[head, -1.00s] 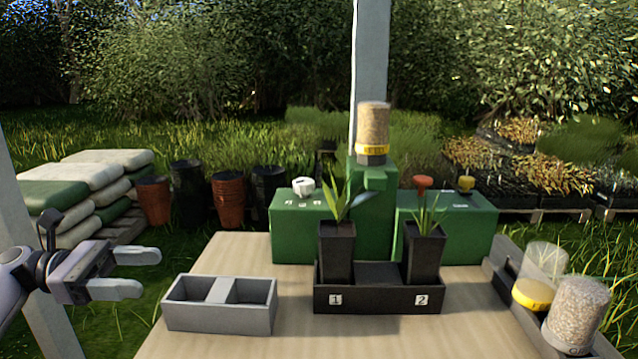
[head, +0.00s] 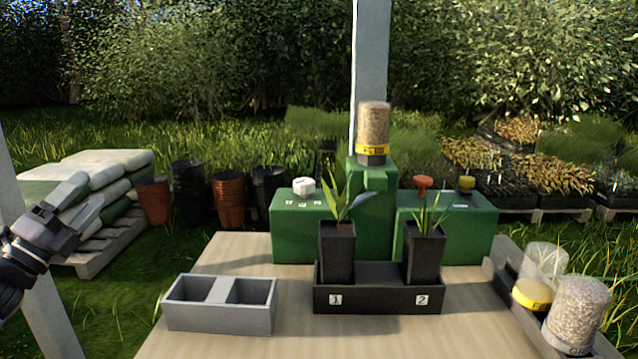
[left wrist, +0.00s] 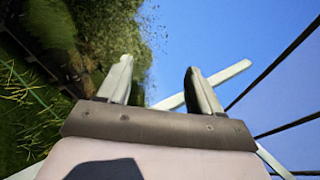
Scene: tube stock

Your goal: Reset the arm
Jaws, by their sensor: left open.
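My left gripper (head: 72,205) is at the far left of the head view, raised and tilted up, clear of the table. It is empty. In the left wrist view its two fingers (left wrist: 158,82) stand apart with sky and foliage behind them and nothing between them. My right gripper is not in view.
The wooden table (head: 230,340) holds a grey two-compartment box (head: 192,317), a black tray (head: 375,300) with two potted plants, and green boxes (head: 300,240) behind. A tube of grain (head: 373,130) stands on the tall green block.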

